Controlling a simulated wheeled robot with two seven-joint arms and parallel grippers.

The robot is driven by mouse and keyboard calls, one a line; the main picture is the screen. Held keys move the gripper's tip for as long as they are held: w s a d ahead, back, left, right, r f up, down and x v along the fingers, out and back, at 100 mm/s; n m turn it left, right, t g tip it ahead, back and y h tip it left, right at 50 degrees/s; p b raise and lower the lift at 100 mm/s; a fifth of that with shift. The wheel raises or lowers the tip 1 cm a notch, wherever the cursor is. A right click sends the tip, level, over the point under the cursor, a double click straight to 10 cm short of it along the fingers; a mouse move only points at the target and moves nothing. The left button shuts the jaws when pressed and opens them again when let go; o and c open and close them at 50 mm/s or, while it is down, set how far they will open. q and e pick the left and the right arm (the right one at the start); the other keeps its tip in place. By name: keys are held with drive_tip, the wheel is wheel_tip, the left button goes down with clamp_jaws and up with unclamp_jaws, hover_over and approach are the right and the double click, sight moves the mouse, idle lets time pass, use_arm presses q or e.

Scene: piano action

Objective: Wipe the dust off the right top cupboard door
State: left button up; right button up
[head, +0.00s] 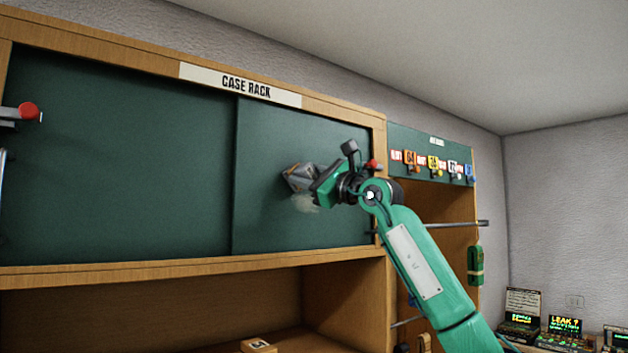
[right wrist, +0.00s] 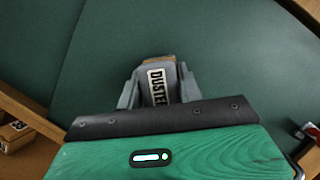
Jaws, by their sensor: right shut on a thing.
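The right top cupboard door (head: 262,140) is a dark green sliding panel under the "CASE RACK" sign, and it also fills the back of the right wrist view (right wrist: 215,55). My right gripper (head: 298,178) is in front of this door, right of its middle. It is shut on a grey duster (right wrist: 158,86) labelled "DUSTER", whose far end is close to the door; I cannot tell if it touches. My arm and gripper hide part of the door's right side. My left gripper is not in view.
The left green door (head: 120,160) is beside it, with a red-knobbed fitting (head: 27,111) at the far left. A wooden frame (head: 378,140) borders the right side. Beyond it hang tagged hooks (head: 432,162) and a rod (head: 460,224). An open shelf lies below.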

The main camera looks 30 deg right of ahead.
idle(0.3)
drive_tip(key=shift+s+d+f, duration=0.1)
drive_tip(key=shift+s, duration=0.15)
drive_tip(key=s+b, duration=0.2)
drive_tip(key=s, duration=0.2)
drive_tip(key=shift+s+d+b, duration=0.15)
drive_tip(key=shift+b, duration=0.2)
drive_tip(key=shift+s, duration=0.6)
drive_tip(key=shift+s, duration=0.1)
drive_tip(key=s+b, duration=0.1)
drive_tip(key=s, duration=0.1)
drive_tip(key=shift+s+d, duration=0.15)
drive_tip(key=shift+s, duration=0.25)
drive_tip(key=shift+w, duration=0.1)
